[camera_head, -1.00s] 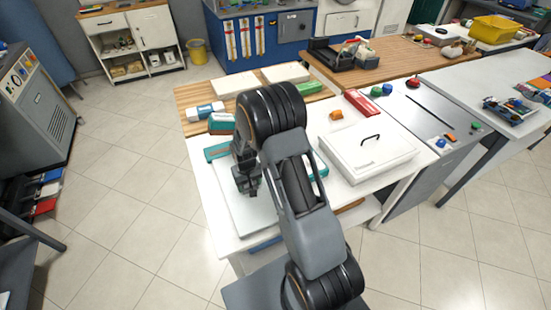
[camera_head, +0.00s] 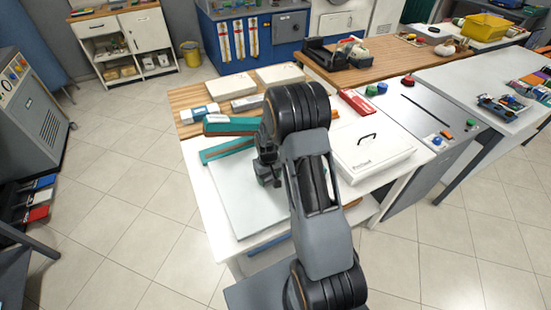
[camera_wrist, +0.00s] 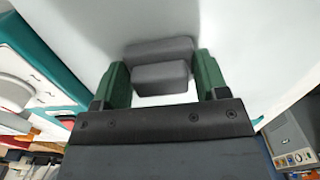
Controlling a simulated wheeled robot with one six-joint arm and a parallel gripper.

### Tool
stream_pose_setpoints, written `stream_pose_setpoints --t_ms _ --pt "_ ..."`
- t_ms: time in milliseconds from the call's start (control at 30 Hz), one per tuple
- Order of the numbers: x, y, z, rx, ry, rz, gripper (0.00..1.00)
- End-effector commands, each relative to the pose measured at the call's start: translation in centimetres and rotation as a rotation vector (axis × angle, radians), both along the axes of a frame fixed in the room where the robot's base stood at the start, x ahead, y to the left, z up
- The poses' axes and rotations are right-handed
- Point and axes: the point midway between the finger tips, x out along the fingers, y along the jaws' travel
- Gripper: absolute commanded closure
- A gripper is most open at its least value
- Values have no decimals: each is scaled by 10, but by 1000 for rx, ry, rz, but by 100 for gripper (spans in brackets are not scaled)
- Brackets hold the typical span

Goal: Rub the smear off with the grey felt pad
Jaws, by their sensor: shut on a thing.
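The grey felt pad (camera_wrist: 162,76) shows in the wrist view as a grey block between the green fingers of my gripper (camera_wrist: 163,85). A darker grey block shape lies just beyond it against the white surface; I cannot tell whether it is part of the pad. In the head view my gripper (camera_head: 268,178) is low over the right part of a pale white panel (camera_head: 235,205) on the white table. The pad is hidden there by the gripper and arm. I cannot tell whether the pad touches the panel. No smear can be made out in either view.
A teal-edged piece (camera_head: 222,152) lies along the panel's far side. A white case with a black handle (camera_head: 372,155) stands to the right. White boxes (camera_head: 230,90) sit on the wooden top behind. The panel's left part is clear.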

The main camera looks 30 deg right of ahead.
Motion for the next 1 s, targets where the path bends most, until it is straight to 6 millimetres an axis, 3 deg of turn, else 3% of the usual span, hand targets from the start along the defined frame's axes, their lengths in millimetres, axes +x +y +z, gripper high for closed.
stream_pose_setpoints --t_ms 233,367,1000 --pt "1 -16 -1 0 1 13 55" --pt "2 -14 27 -1 -4 17 55" --pt "1 -12 81 0 0 19 55"
